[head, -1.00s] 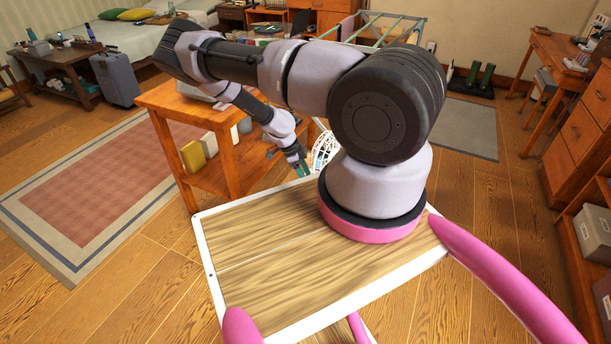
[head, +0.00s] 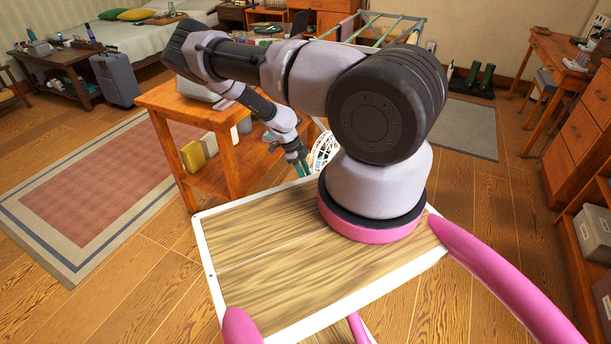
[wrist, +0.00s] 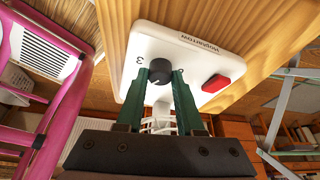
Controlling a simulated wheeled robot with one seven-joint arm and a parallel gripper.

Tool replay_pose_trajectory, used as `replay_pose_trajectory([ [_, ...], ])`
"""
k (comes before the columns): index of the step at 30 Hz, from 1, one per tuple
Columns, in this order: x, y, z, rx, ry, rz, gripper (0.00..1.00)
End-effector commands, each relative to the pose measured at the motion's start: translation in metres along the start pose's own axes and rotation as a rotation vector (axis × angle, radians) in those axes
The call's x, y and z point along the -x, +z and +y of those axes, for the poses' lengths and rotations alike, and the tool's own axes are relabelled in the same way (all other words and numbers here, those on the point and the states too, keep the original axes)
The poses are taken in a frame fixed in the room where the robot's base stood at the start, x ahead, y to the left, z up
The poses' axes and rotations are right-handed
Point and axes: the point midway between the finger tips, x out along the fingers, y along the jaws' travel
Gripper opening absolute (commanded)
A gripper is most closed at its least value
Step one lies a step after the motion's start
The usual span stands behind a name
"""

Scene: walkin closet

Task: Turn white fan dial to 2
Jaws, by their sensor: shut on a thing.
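The white fan base (wrist: 190,48) shows in the wrist view, with a dark round dial (wrist: 159,70), a red button (wrist: 216,83) and printed lettering. A "3" is printed left of the dial; the mark at its right is partly hidden by a finger. My gripper (wrist: 160,82) has its two green fingers on either side of the dial, shut on it. The dial's pointer setting is not clear. In the head view the white fan cage (head: 322,152) is partly hidden behind my arm, and my gripper (head: 300,168) is beside it.
An orange wooden table (head: 185,105) with a lower shelf stands left of my gripper. A drying rack (head: 375,28) is behind my arm. A patterned rug (head: 105,195) lies at left. Wooden floor is open at right.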

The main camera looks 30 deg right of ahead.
Motion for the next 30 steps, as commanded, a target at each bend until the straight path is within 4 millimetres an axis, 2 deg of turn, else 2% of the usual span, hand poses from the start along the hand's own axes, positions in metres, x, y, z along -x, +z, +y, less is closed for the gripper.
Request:
replay_pose_trajectory([
  [1, 0.000, 0.000, -0.001, 0.000, -0.001, 0.000, 0.40],
  [3, 0.000, 0.000, 0.000, 0.001, -0.001, 0.000, 0.67],
  [12, 0.001, 0.000, 0.000, 0.001, -0.001, 0.000, 0.67],
  [16, 0.009, 0.001, 0.000, 0.002, -0.002, -0.002, 0.67],
  [30, 0.094, 0.001, 0.000, 0.002, -0.003, -0.003, 0.67],
])
